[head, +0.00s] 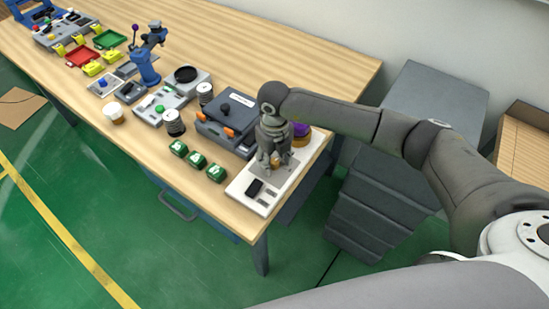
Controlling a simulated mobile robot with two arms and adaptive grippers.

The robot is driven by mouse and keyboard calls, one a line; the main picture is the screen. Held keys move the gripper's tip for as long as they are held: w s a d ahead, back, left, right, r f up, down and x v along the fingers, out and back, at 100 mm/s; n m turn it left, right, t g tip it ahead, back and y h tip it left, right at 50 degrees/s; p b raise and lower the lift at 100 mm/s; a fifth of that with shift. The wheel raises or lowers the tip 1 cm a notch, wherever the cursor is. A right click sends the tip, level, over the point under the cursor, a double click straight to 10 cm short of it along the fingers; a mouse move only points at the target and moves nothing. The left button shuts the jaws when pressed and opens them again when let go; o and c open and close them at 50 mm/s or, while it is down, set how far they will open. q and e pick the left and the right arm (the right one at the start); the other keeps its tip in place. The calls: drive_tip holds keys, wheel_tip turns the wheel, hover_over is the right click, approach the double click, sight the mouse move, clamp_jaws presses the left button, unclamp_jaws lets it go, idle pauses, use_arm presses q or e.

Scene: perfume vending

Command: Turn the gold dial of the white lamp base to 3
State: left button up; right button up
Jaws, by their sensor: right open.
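The white lamp base (239,188) lies near the front right corner of the wooden table in the head view. It has a grey panel and a black switch-like part (254,187). My right gripper (275,164) points down over the base, open, with its fingers low above the panel. A small gold part, apparently the gold dial (276,158), shows between the fingers and is mostly hidden by them. Its setting and any numbers cannot be read, and I cannot tell if the fingers touch it. My left gripper is not in view.
A purple object with a gold-brown bottom (301,130) stands right behind the gripper. Three green blocks (197,159) and a grey-blue case (226,117) stand to the left. A grey drawer cabinet (390,170) is beside the table's right edge.

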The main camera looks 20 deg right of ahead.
sight(274, 161)
wheel_tip(274, 161, up, 12)
idle(0.6)
idle(0.4)
